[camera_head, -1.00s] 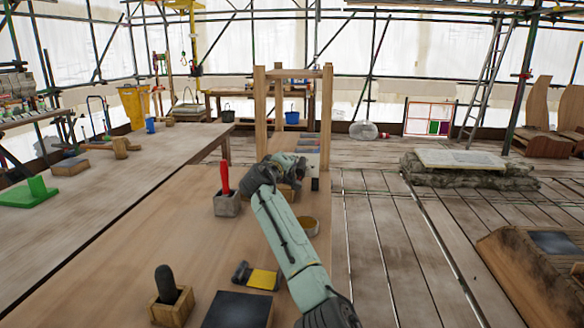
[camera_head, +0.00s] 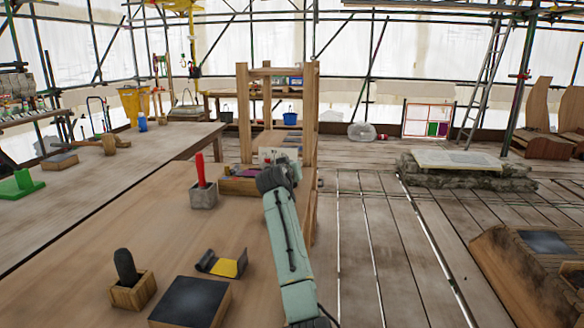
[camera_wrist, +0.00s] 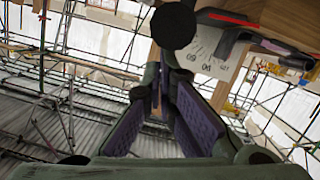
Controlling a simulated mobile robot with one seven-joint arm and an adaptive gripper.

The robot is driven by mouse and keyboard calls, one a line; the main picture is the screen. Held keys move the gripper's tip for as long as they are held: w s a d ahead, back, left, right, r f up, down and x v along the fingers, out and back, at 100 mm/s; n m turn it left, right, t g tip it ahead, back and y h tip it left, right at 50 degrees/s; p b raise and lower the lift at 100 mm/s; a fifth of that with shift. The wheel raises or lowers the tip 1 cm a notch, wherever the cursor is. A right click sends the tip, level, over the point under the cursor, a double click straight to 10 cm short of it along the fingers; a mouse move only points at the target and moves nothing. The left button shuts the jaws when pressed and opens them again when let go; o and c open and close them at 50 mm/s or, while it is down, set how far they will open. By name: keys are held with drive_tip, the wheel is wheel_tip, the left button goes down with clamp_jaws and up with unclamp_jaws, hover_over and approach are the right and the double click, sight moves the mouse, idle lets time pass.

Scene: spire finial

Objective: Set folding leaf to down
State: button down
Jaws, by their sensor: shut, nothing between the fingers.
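My gripper (camera_head: 282,162) is over the far right part of the wooden bench (camera_head: 130,235), beside the upright posts of a wooden frame (camera_head: 311,125). In the wrist view its fingers (camera_wrist: 160,88) are closed together and empty. A white panel with dark marks (camera_head: 281,154) is just behind the gripper; a similar panel shows in the wrist view (camera_wrist: 202,47). I cannot tell for certain which part is the folding leaf or how it is set. A flat wooden board (camera_head: 272,139) lies between the posts. My arm hides part of the bench's right edge.
On the bench are a red-handled tool in a grey block (camera_head: 203,190), a yellow and black scraper (camera_head: 228,267), a dark-topped block (camera_head: 188,301) and a dark rounded tool in a wooden holder (camera_head: 125,268). Open plank floor (camera_head: 400,255) lies to the right.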

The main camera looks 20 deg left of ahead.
drive_tip(key=shift+w+d+f+m, duration=0.1)
drive_tip(key=shift+d+f+m, duration=0.3)
drive_tip(key=shift+f, duration=0.15)
drive_tip(key=shift+r, duration=0.15)
wheel_tip(320, 180, up, 10)
idle(0.6)
